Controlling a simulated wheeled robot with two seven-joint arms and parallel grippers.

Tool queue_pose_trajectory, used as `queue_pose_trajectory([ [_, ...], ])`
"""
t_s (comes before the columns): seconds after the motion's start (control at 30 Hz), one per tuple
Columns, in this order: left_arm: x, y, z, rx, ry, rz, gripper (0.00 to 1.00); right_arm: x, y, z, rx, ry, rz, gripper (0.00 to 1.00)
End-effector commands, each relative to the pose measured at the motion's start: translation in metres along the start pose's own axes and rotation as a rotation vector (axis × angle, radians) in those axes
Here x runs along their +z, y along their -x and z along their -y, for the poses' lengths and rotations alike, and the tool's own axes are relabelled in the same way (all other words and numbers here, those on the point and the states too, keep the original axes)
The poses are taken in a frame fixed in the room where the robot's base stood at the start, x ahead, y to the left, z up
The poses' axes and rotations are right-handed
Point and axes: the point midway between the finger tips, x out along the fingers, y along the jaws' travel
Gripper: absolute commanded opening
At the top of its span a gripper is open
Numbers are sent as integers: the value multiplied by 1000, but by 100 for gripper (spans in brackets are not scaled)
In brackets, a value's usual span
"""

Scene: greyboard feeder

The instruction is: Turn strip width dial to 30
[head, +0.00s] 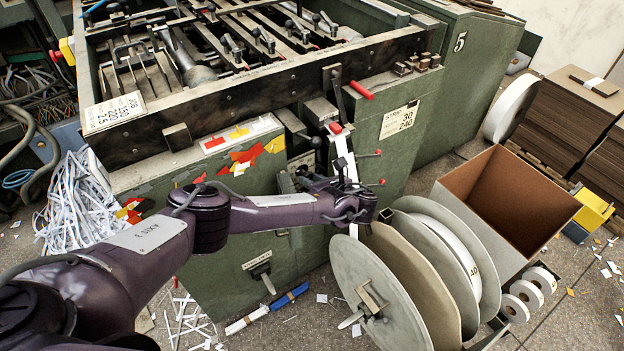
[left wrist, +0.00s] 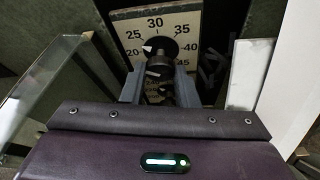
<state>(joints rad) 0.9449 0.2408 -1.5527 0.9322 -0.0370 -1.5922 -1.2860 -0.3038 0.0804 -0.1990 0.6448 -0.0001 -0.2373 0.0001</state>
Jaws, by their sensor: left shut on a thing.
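The strip width dial shows in the left wrist view as a pale plate (left wrist: 181,22) with black numbers from 20 to 45, 30 at the top. In front of it is a dark round knob (left wrist: 163,47) with a white pointer mark at its left, towards the 20 to 25 side. The exact reading is unclear. My left gripper (left wrist: 157,88) has a finger on each side of the knob's dark stem and is shut on the dial knob. In the head view my left arm (head: 280,213) reaches the green machine's front and hides the dial. My right gripper is not in view.
The green machine (head: 222,283) fills the middle. A sign reading STRIP 30 240 (head: 400,119) is on its front. Large grey reels (head: 365,290) and an open cardboard box (head: 520,190) stand close on the right. Paper strips (head: 80,205) are heaped at left.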

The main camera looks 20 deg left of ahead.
Motion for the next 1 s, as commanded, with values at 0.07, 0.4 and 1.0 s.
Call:
queue_pose_trajectory([
  [0.07,0,0,0,-2,1,0,4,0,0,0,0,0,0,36],
  [0.4,0,0,0,-2,2,0,49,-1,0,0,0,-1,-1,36],
  [1.0,0,58,1,-4,1,-1,49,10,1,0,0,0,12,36],
])
